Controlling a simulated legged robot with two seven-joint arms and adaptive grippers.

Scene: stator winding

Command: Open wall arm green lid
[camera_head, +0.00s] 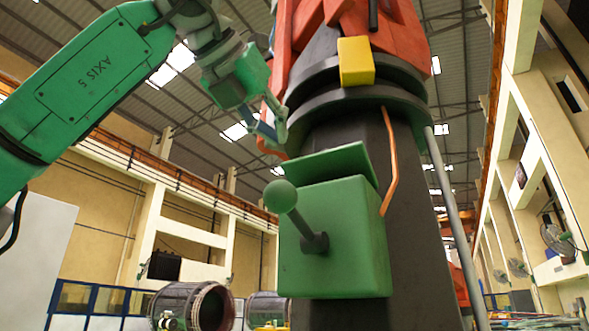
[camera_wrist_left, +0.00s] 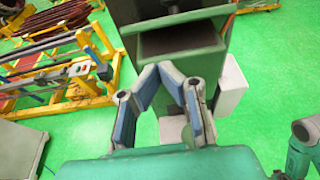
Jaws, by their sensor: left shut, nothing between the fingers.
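The green box (camera_head: 335,240) is fixed to the dark column, with a round-knobbed green lever on its front. Its green lid (camera_head: 333,167) stands tilted up above the box top, with a gap under it at the front. In the left wrist view the box (camera_wrist_left: 180,65) shows below a dark opening, near the fingertips. My left gripper (camera_head: 280,122) is up and left of the lid, apart from it in the head view. Its fingers (camera_wrist_left: 160,72) come together at the tips and hold nothing. My right gripper is not in view.
A yellow block (camera_head: 355,61) and red machine parts sit above the lid on the dark column (camera_head: 420,240). An orange cable (camera_head: 390,165) runs down beside the box. Yellow racks (camera_wrist_left: 60,70) stand on the green floor (camera_wrist_left: 80,145). The air left of the box is clear.

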